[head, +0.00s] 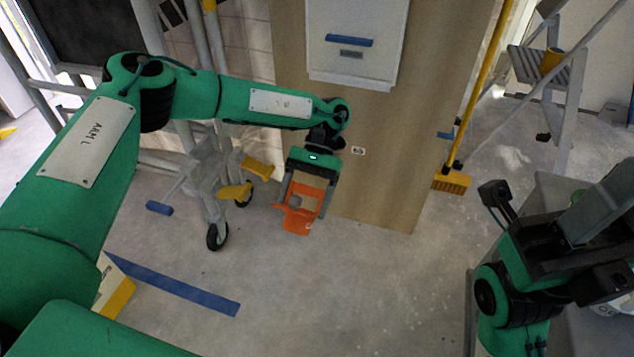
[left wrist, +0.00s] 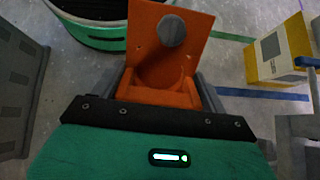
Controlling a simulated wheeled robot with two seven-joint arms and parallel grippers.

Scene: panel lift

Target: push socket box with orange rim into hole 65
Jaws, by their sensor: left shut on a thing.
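My left gripper (head: 305,203) is shut on the orange-rimmed socket box (head: 298,222), with one grey finger on each side of it. The box is orange, with a square flat face and a round grey piece on it. In the left wrist view the socket box (left wrist: 163,77) sits between the fingers. The gripper hangs in front of the lower part of the wooden panel (head: 400,190), apart from the hole label (head: 358,150). No hole shows clearly near that label. My right arm is at the lower right; its fingers cannot be made out.
A white board (head: 357,70) with a blue strip is on the panel. A broom (head: 452,182) leans at the panel's right edge, near a step ladder (head: 545,70). A wheeled stand (head: 212,185) with yellow pedals is left of my left gripper. Blue tape (head: 175,285) crosses the floor.

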